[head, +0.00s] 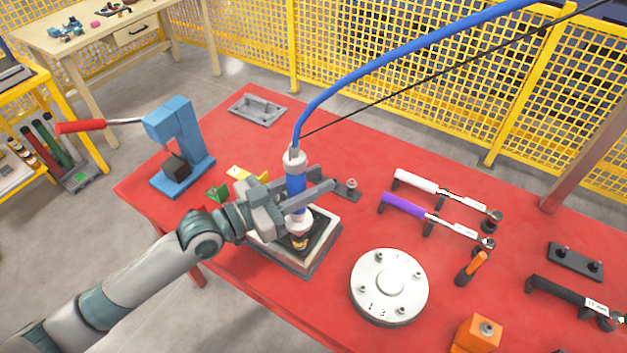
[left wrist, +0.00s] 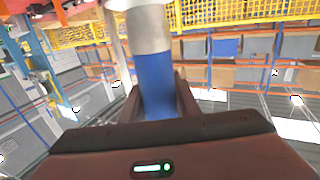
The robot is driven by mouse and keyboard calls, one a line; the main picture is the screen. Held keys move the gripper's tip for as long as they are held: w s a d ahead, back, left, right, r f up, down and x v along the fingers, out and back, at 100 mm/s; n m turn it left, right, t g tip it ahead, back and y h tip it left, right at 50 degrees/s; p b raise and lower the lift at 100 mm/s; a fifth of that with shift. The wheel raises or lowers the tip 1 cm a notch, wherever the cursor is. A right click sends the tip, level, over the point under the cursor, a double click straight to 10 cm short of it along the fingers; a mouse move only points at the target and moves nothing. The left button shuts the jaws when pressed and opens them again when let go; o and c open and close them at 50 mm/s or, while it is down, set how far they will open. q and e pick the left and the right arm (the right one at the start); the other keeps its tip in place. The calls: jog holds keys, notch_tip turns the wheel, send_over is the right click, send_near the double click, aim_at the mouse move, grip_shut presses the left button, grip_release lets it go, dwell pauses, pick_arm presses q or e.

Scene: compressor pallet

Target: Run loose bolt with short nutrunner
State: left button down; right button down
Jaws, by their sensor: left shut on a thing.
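My left gripper (head: 302,190) is shut on the short nutrunner (head: 295,168), a blue and white upright tool with a blue hose at its top. The tool's lower end is at a square pad (head: 322,240) with a pale frame and dark centre. I cannot tell if it rests there or hangs just above. In the left wrist view the nutrunner's blue body (left wrist: 155,82) stands between the fingers. A round white flange (head: 390,282) with numbers and several bolts lies to the right. I cannot tell which bolt is loose. My right gripper is out of view.
A white-handled wrench (head: 420,183) and a purple-handled wrench (head: 405,205) lie right of the tool. A blue press (head: 175,135) with a red lever stands left. An orange block (head: 480,332) is at the front right.

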pick_arm(q)
notch_tip(320, 180, up, 4)
jog(key=p, duration=0.2)
jog(key=shift+p, duration=0.3)
dwell(0.5)
